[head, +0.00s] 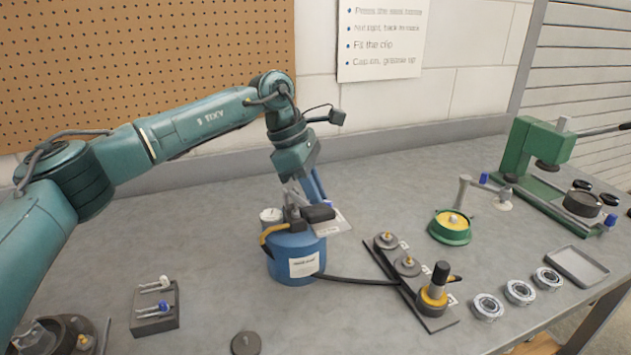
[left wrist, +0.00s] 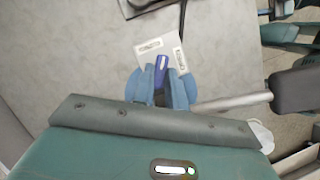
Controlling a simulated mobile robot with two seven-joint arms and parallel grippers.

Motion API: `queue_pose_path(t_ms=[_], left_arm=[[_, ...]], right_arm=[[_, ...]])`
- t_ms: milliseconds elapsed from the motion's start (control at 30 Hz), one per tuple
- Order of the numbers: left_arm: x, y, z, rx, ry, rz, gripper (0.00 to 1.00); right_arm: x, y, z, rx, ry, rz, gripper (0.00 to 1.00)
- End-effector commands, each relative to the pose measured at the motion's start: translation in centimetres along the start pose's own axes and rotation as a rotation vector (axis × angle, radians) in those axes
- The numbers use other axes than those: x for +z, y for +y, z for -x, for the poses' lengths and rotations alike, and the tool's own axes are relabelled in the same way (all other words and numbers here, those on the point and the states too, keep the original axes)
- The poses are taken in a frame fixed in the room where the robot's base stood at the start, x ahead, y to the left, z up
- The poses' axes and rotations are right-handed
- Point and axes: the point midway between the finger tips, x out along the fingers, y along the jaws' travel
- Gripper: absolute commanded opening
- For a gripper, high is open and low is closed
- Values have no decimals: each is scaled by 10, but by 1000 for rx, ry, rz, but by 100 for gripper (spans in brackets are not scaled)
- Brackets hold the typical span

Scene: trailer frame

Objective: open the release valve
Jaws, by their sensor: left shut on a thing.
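A blue canister (head: 296,256) with a white label stands on the bench, with a round gauge (head: 270,215) and a yellow part on top. A pale labelled plate (head: 336,224) sits at its top right, seen also in the left wrist view (left wrist: 148,46). My left gripper (head: 318,190) reaches down over the canister's top. In the left wrist view its blue fingers (left wrist: 160,82) are closed around a small blue-purple handle (left wrist: 161,66), which I take for the release valve. How far the valve is turned cannot be told. My right gripper is not in view.
A black grip (head: 318,213) lies close beside my left fingers. A black hose (head: 355,281) runs right to a dark board (head: 415,300) with fittings. A small tool block (head: 154,320) is front left; a green press (head: 537,150) is right. The bench behind the canister is clear.

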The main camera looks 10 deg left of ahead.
Motion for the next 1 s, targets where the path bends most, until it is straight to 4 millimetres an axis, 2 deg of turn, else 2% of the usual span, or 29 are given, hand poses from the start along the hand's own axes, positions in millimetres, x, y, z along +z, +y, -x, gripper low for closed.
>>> queue_pose_path(t_ms=[33,333,700,1000], left_arm=[[2,1,4,-17,-3,-38,0],[3,4,3,-124,-2,-302,0],[4,7,1,-255,0,-619,0],[5,8,1,-333,1,-813,0]], right_arm=[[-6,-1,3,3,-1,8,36],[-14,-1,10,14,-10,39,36],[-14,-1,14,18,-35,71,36],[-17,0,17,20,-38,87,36]])
